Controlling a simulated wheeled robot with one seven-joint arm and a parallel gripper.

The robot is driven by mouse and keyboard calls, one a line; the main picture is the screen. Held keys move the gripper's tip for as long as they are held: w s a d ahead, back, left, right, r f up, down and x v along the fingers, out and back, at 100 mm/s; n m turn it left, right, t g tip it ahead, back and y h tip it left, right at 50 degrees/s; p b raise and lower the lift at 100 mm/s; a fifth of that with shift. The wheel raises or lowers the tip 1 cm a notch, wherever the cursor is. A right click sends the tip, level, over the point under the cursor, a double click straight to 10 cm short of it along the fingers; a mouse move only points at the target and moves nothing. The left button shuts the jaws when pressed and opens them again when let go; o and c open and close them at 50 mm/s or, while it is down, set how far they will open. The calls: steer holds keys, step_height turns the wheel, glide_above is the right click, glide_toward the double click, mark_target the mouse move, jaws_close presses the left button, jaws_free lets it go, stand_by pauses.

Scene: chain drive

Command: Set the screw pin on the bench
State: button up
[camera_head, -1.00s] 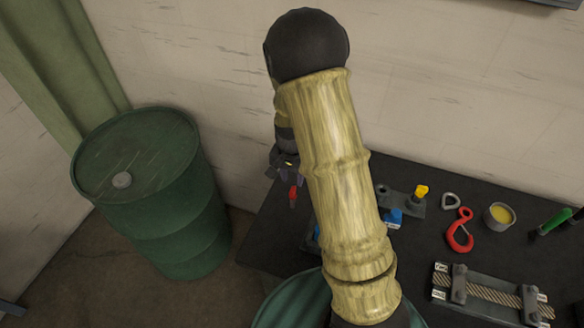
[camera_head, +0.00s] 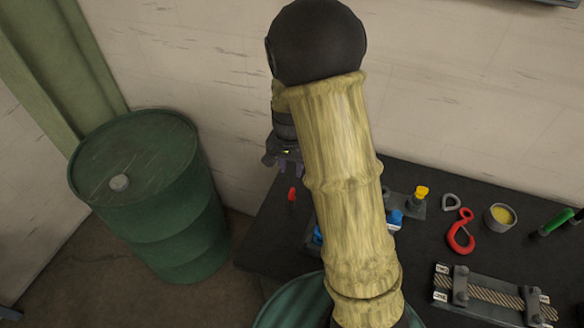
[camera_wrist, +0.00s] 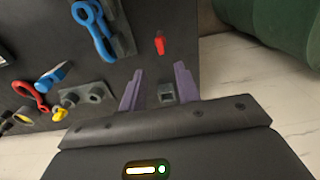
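The screw pin (camera_head: 292,194), a small red piece, lies on the dark bench (camera_head: 262,235) near its left end. It also shows in the wrist view (camera_wrist: 160,43), beyond my fingertips and apart from them. My gripper (camera_head: 284,168) is above the pin in the head view, partly hidden behind my arm. In the wrist view its two purple fingers (camera_wrist: 155,80) stand apart with no pin between them. A small grey block (camera_wrist: 166,92) shows between the fingers; I cannot tell its distance.
A blue shackle (camera_wrist: 92,30) on a grey plate is near the pin. A yellow-topped piece (camera_head: 421,192), red hook (camera_head: 460,232), cup (camera_head: 499,215) and clamped rope fixture (camera_head: 490,295) occupy the right side. A green barrel (camera_head: 150,205) stands left of the bench; the wall is behind.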

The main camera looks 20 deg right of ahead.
steer(key=s+r+n+t, duration=0.1)
steer(key=s+r+n, duration=0.2)
steer(key=s, duration=0.4)
steer(key=s+r+n+t, duration=0.1)
steer(key=s+r+n, duration=0.2)
steer(key=s, duration=0.3)
steer(key=shift+s+d+r+n, duration=0.15)
steer(key=shift+s+r+n, duration=0.25)
steer(key=shift+n, duration=0.2)
